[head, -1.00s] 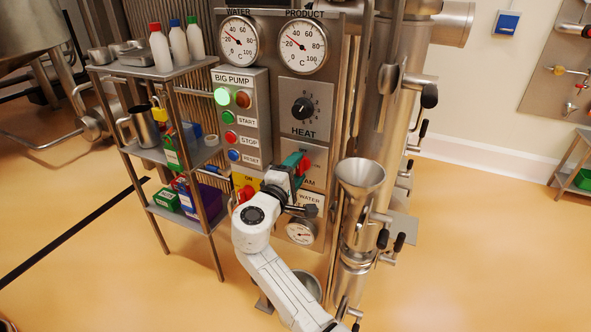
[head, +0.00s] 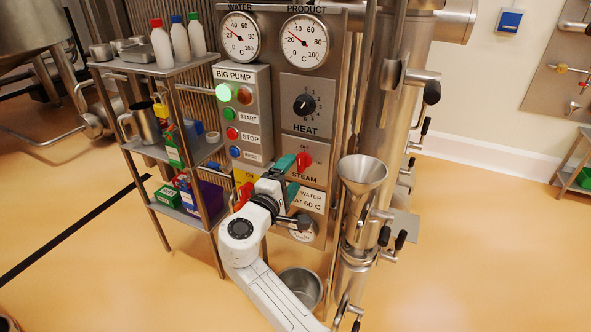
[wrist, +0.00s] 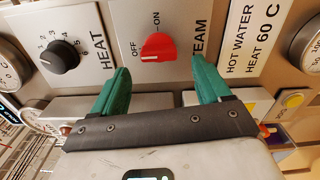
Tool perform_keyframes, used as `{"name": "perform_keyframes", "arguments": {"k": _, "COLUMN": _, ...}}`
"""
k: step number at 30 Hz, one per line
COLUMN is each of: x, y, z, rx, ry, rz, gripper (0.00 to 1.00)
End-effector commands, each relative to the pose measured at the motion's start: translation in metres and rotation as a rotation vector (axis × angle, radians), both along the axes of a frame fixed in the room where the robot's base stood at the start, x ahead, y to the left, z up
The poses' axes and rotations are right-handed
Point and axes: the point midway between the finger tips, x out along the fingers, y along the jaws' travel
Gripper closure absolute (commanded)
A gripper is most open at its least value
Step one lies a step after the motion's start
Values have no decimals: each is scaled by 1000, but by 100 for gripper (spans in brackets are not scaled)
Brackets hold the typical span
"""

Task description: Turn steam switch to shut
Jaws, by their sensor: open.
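The red steam switch (head: 305,161) sits on the grey STEAM plate (head: 318,155), under the HEAT dial. In the wrist view, the switch (wrist: 158,47) shows between OFF and ON labels, with a white mark on its lower left. I cannot tell surely which label it points to. My gripper (head: 291,176) is just in front of and slightly below left of the switch in the head view. In the wrist view, its teal fingers (wrist: 160,68) are spread wide, one to each side of the switch, with nothing between them. They appear apart from the switch.
The HEAT dial (head: 305,106) is above. The big pump buttons (head: 233,133) and a red switch on yellow (head: 243,194) are to the left. A metal funnel (head: 362,174) stands close on the right. A bowl (head: 302,286) is below. Floor at right is open.

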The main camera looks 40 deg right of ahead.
Motion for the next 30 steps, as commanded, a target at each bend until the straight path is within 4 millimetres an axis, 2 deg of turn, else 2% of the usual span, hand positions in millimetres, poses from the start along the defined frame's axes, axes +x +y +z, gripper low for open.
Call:
{"name": "perform_keyframes", "arguments": {"k": 1, "x": -3, "y": 11, "z": -1, "rx": 0, "ry": 0, "rz": 3, "gripper": 23}}
{"name": "perform_keyframes", "arguments": {"k": 6, "x": -14, "y": 39, "z": -1, "rx": 1, "ry": -1, "rz": 2, "gripper": 23}}
{"name": "perform_keyframes", "arguments": {"k": 12, "x": -21, "y": 57, "z": -1, "rx": 1, "ry": 1, "rz": 0, "gripper": 23}}
{"name": "perform_keyframes", "arguments": {"k": 30, "x": -22, "y": 60, "z": 0, "rx": 0, "ry": 1, "rz": -1, "gripper": 23}}
